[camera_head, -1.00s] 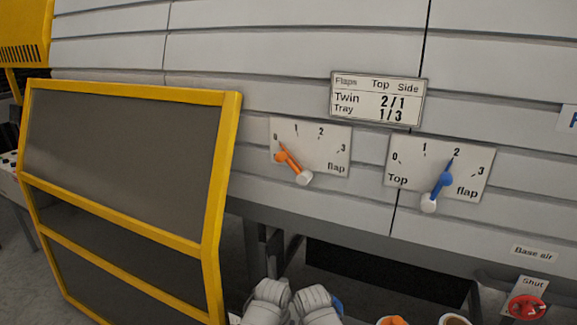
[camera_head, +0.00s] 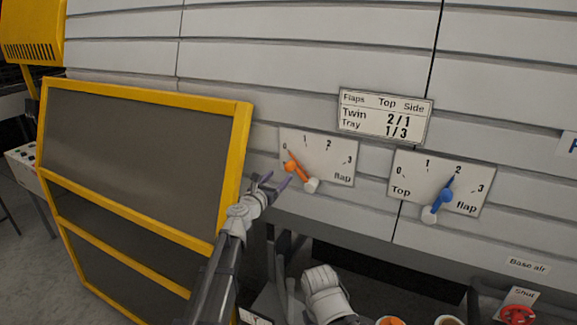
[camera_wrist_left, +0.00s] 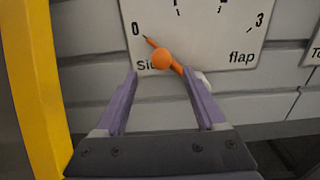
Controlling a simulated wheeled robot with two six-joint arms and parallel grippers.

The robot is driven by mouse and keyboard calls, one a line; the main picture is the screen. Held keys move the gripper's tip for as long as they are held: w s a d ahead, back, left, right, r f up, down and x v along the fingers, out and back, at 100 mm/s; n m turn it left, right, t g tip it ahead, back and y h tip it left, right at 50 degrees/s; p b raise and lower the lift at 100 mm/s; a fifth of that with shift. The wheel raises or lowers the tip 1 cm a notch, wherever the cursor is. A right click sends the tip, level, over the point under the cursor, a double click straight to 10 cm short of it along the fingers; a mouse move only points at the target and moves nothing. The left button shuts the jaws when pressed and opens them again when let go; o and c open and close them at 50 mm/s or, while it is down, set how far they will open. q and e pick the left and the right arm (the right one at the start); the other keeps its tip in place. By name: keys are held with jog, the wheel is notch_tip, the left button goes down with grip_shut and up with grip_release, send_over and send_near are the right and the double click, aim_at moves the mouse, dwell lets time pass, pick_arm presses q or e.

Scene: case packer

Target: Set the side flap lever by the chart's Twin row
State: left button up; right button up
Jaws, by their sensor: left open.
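The flap chart (camera_head: 385,116) on the wall reads Top 2, Side 1 in the Twin row, and 1/3 in the Tray row. The orange side flap lever (camera_head: 292,168) points at 0 on its dial plate (camera_head: 331,151). It also shows in the left wrist view (camera_wrist_left: 162,58), with its pointer at 0. The blue top flap lever (camera_head: 441,197) points at 2. My left gripper (camera_head: 274,182) is open and empty, just below and left of the orange lever; in the left wrist view the lever appears ahead between the fingers. My right gripper is not clearly visible.
A yellow-framed dark panel (camera_head: 245,150) stands close to the left of my left gripper. A red knob (camera_head: 517,314) by a Shut label and an orange item (camera_head: 390,321) are at the bottom right. The wall around the dials is clear.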

aim_at(287, 169)
pick_arm(q)
jog(key=shift+x, duration=4)
jog(key=shift+s+d, duration=0.1)
grip_shut()
